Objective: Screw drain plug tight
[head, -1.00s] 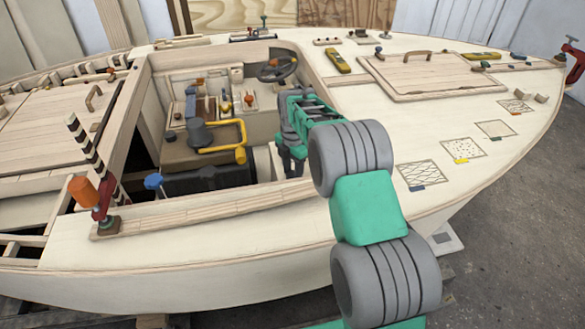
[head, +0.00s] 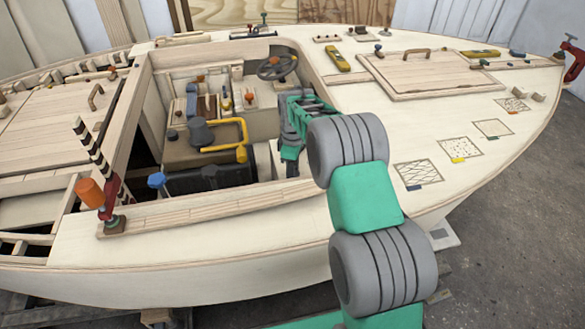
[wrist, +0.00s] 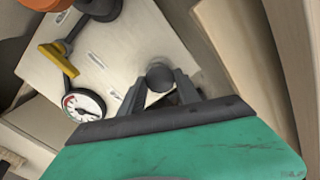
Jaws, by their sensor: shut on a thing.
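The drain plug (wrist: 160,76) appears as a dark round knob in the wrist view, on or just above a pale panel. My gripper (wrist: 159,84) has its two dark fingers on either side of the knob and is shut on it. The plug's thread and seat are hidden under the knob and fingers. In the head view my green and grey wrist reaches down into the open cockpit (head: 262,180) at its right side. The fingertips and the plug cannot be made out there.
In the wrist view a round gauge (wrist: 84,106) and a yellow lever (wrist: 58,58) lie left of the fingers. In the head view, a yellow bent handle (head: 240,150) and a steering wheel (head: 277,68) are inside the cockpit. A clamp (head: 108,205) stands on the near coaming.

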